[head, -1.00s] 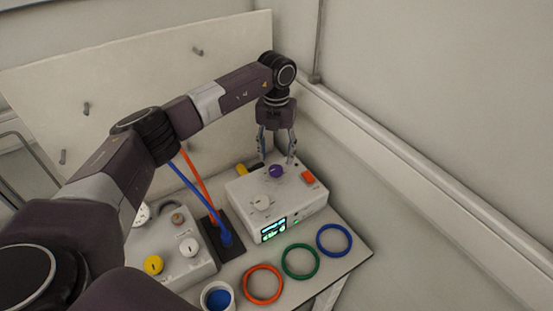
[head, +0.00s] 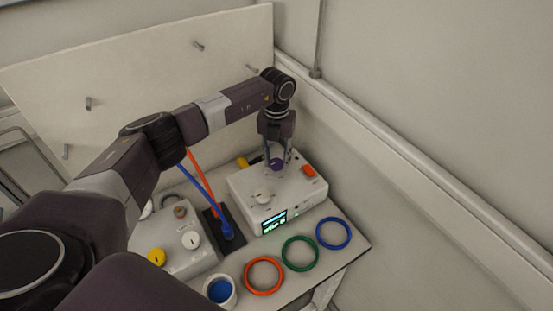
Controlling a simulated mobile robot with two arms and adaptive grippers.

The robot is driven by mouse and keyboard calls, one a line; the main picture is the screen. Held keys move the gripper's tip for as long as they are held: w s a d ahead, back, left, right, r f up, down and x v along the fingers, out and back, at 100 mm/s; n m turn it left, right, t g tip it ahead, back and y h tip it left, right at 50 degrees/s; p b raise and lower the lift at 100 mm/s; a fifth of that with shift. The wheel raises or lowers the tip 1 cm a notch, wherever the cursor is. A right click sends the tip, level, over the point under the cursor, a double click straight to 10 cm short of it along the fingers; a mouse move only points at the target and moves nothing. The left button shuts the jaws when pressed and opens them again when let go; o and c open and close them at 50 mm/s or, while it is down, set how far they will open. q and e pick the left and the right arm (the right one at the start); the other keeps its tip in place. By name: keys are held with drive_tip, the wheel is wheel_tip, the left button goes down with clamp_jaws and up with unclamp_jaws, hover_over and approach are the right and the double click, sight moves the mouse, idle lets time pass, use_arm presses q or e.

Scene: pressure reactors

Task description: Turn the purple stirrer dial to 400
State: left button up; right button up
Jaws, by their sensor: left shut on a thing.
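The purple dial (head: 277,164) sits on top of a white box (head: 252,184) with a lit display (head: 274,222) on its front face. My left gripper (head: 277,170) comes down from above with its fingers on either side of the purple dial and is shut on it. The fingers and the gripper body partly hide the dial. The display's digits are too small to read. My right gripper is not in view.
A second box with a yellow knob (head: 157,257) stands left. Orange (head: 263,291), green (head: 300,268) and blue (head: 348,234) rings lie in front. Walls stand behind and right.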

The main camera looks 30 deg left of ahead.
use_arm(q)
drive_tip(key=shift+c, duration=0.7)
drive_tip(key=shift+f+m+b, duration=0.15)
drive_tip(key=shift+m+b, duration=0.75)
drive_tip(key=shift+b, duration=0.05)
drive_tip(key=m+b, duration=0.3)
drive_tip(key=m, duration=0.1)
drive_tip(key=m+b, duration=0.3)
drive_tip(key=m, duration=0.2)
drive_tip(key=shift+m, duration=0.4)
drive_tip(key=m+b, duration=0.1)
drive_tip(key=m, duration=0.2)
drive_tip(key=m+b, duration=0.1)
drive_tip(key=m, duration=0.2)
drive_tip(key=shift+w+r, duration=0.1)
drive_tip(key=shift+r, duration=0.1)
drive_tip(key=m+b, duration=0.1)
drive_tip(key=m, duration=0.5)
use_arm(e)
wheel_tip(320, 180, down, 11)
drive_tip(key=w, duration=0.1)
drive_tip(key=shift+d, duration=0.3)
use_arm(q)
drive_tip(key=shift+r, duration=0.1)
